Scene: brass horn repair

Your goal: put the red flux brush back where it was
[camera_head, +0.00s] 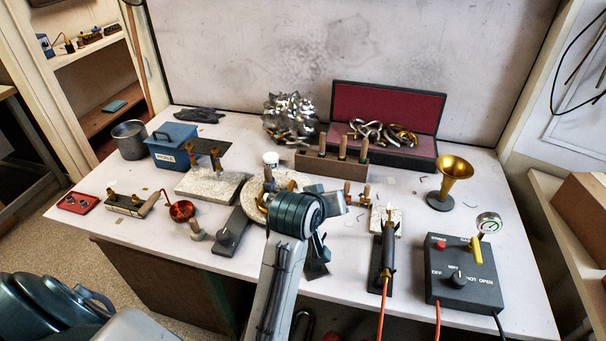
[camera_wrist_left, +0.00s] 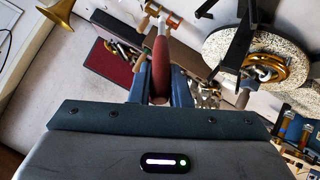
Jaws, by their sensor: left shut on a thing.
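In the left wrist view my left gripper (camera_wrist_left: 160,94) is shut on the red flux brush (camera_wrist_left: 160,70). The brush's dark red handle is between the blue jaws, and a pale narrow part points away from me. In the head view my left wrist and gripper (camera_head: 327,222) are over the middle of the bench, and I cannot make out the brush there. A wooden block (camera_head: 315,163) with several upright handled tools stands behind the gripper, in front of the open case. My right gripper is not in view.
A speckled round plate (camera_head: 251,207) is partly hidden behind my arm. A torch on a stand (camera_head: 387,250), a control box (camera_head: 462,280) and a brass bell (camera_head: 455,175) are to the right. The red-lined case (camera_head: 387,104) is at the back. Bare bench lies around the bell.

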